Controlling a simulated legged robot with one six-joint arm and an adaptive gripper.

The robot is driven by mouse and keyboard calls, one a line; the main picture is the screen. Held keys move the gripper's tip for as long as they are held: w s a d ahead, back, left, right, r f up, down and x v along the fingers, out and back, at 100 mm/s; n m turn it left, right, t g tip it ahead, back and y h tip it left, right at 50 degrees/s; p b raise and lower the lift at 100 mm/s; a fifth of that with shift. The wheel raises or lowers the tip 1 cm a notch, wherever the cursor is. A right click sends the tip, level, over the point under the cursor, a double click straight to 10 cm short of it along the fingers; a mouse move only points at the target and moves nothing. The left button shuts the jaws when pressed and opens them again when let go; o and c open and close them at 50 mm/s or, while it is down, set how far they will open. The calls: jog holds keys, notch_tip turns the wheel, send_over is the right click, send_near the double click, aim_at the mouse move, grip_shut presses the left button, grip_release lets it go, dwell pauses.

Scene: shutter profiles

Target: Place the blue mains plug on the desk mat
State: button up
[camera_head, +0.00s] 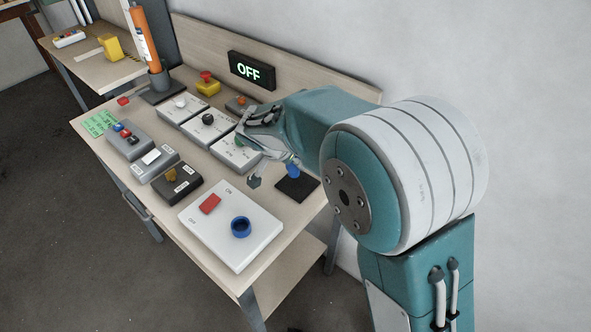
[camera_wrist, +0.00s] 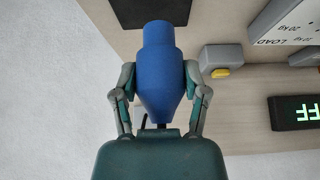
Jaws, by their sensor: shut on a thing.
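The blue mains plug (camera_wrist: 159,75) is between the two fingers of my gripper (camera_wrist: 159,82) in the wrist view, with its narrow round end pointing away from the palm. In the head view the plug (camera_head: 292,171) shows only partly, beside my gripper (camera_head: 274,174). The desk mat is a small black square (camera_head: 297,190) at the right end of the bench, just below the plug in the picture. The mat also shows at the top of the wrist view (camera_wrist: 150,10), beyond the plug's end. I cannot tell whether the plug touches it.
A white panel with a red switch (camera_head: 210,204) and a blue round socket (camera_head: 241,227) lies at the bench's front. Several control boxes (camera_head: 170,180) fill the middle. An OFF display (camera_head: 251,70) is on the backboard. A yellow-buttoned grey box (camera_wrist: 223,62) shows in the wrist view.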

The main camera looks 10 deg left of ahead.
aim_at(297, 171)
jog(key=shift+w+d+f, duration=0.15)
jog(key=shift+d+f, duration=0.2)
jog(key=f, duration=0.3)
jog(key=shift+d+f, duration=0.1)
jog(key=shift+d, duration=0.2)
jog(key=shift+a, duration=0.1)
jog(key=o, duration=1.2)
jog(key=shift+a, duration=0.1)
jog(key=shift+c, duration=0.2)
